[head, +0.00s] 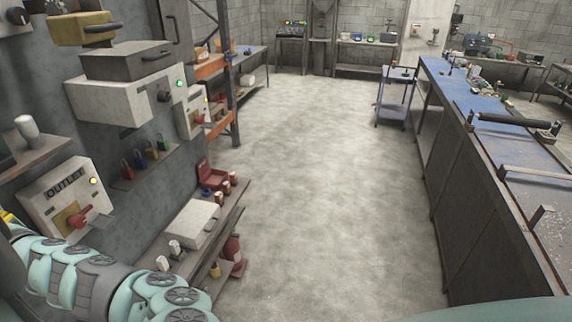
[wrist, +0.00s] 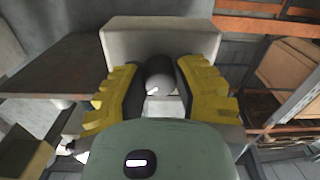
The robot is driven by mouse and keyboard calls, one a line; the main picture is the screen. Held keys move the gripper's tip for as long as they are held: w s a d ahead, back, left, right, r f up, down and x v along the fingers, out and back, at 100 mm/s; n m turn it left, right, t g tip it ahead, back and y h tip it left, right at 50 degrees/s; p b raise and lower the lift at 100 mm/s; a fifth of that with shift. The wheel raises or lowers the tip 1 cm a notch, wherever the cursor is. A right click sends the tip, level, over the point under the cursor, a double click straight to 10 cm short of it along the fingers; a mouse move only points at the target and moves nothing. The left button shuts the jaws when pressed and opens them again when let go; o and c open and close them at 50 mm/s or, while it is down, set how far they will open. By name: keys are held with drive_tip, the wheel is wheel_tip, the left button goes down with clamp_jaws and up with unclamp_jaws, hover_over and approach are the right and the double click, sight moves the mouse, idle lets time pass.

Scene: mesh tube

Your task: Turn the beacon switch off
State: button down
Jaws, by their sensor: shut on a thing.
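In the wrist view my gripper (wrist: 160,68) has its two yellow fingers on either side of a dark rounded knob (wrist: 161,80), shut on it. The knob stands in front of a pale box (wrist: 163,38). No label shows on this box, so I cannot tell from the picture whether it is the beacon switch. The fingers hide the knob's sides. In the head view my arm runs along the lower left, and I cannot make out its gripper there. An OUTLET box (head: 48,193) with a red handle (head: 80,216) and a lit yellow lamp is on the left wall.
A pale box (head: 125,97) with a black knob and green lamp is on the left wall. Below it, a shelf (head: 143,167) holds padlocks. A lower bench (head: 205,240) carries cans and a white case. The floor (head: 310,180) is clear; a long workbench (head: 455,140) stands right.

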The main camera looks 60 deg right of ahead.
drive_tip(key=n+b, duration=0.2)
drive_tip(key=shift+d+f+n, duration=0.1)
drive_tip(key=shift+f+n, duration=0.15)
drive_tip(key=shift+n, duration=0.15)
drive_tip(key=n+b, duration=0.1)
drive_tip(key=n, duration=0.1)
drive_tip(key=shift+r+n+b, duration=0.1)
drive_tip(key=shift+n+b, duration=0.25)
drive_tip(key=shift+n, duration=0.05)
drive_tip(key=shift+r+n, duration=0.15)
drive_tip(key=shift+n, duration=1.95)
drive_tip(key=c, duration=0.6)
unclamp_jaws()
drive_tip(key=shift+c, duration=0.2)
